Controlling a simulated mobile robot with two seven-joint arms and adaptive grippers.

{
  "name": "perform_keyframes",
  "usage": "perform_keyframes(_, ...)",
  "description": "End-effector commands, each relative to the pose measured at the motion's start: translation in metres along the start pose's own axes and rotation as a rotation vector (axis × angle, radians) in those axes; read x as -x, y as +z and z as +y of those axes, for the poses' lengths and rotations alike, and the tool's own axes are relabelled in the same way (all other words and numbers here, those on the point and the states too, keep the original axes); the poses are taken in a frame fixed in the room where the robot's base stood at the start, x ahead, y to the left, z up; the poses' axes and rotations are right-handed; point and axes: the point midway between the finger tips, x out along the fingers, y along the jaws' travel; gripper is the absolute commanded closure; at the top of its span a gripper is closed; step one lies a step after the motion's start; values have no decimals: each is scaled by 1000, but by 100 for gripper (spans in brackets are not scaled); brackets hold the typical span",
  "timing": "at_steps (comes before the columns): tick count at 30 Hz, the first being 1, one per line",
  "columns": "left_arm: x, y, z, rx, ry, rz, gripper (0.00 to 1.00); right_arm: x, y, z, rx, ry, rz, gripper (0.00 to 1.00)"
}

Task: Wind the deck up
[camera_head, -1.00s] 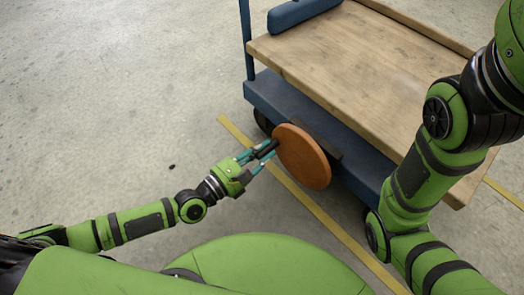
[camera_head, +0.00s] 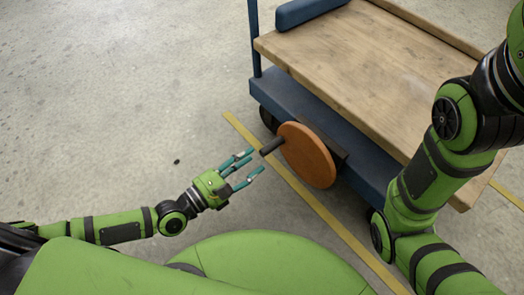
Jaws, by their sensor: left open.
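A cart with a wooden deck (camera_head: 365,75) and a blue frame (camera_head: 330,128) stands at the upper right. On its near side is a round orange-brown crank wheel (camera_head: 308,156) with a short black handle (camera_head: 272,146) sticking out from its left part. My left gripper (camera_head: 250,166) is open, its teal fingers just left of and below the handle, apart from it and empty. My right arm (camera_head: 440,165) comes down along the right side, in front of part of the cart; its gripper is not in view.
A yellow floor line (camera_head: 318,208) runs diagonally under the near side of the cart. A blue upright post (camera_head: 254,38) stands at the cart's left corner. The concrete floor (camera_head: 110,100) at left is clear apart from a small dark spot.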

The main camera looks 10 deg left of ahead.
Motion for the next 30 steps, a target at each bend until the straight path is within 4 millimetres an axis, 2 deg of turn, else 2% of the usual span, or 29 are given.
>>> perform_keyframes(1,13,-2,0,-2,-1,5,55,0,0,0,0,1,0,3)
perform_keyframes(3,26,-1,0,-2,-2,4,55,0,0,0,0,1,0,3)
perform_keyframes(10,54,0,0,-1,0,1,55,0,0,0,-1,2,0,3)
perform_keyframes(30,58,0,0,0,0,-1,55,0,0,0,-1,2,0,3)
